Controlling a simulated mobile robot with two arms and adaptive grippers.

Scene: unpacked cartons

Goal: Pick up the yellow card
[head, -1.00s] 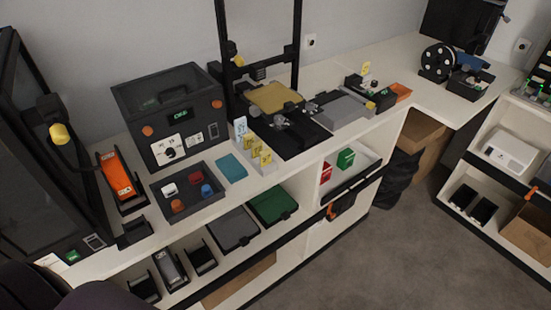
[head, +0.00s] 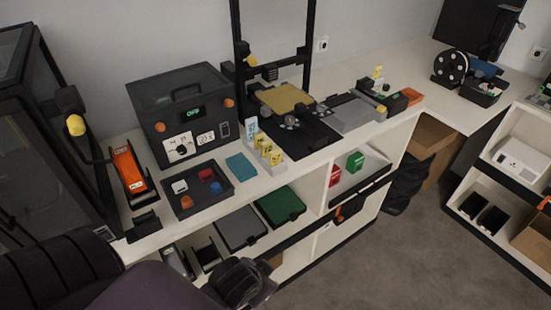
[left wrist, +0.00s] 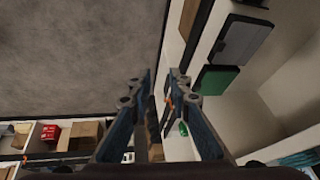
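Several small yellow cards (head: 266,148) stand upright in a white stepped holder (head: 273,171) on the bench, with a pale blue-white card (head: 252,130) at the holder's far left end. Another small yellow card (head: 378,71) stands farther back on the right. My left gripper (head: 245,284) is low in front of the bench, below and apart from the cards. In the left wrist view it (left wrist: 158,76) is open, with nothing between its fingers; no yellow card can be made out there. My right gripper is in neither view.
A dark tray (head: 197,190) of small blocks, a teal pad (head: 241,167) and a black box device (head: 185,112) stand left of the holder. A printer-like frame (head: 313,70) is behind it. Shelves with grey (head: 238,228) and green (head: 281,206) bins lie below. The floor is clear.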

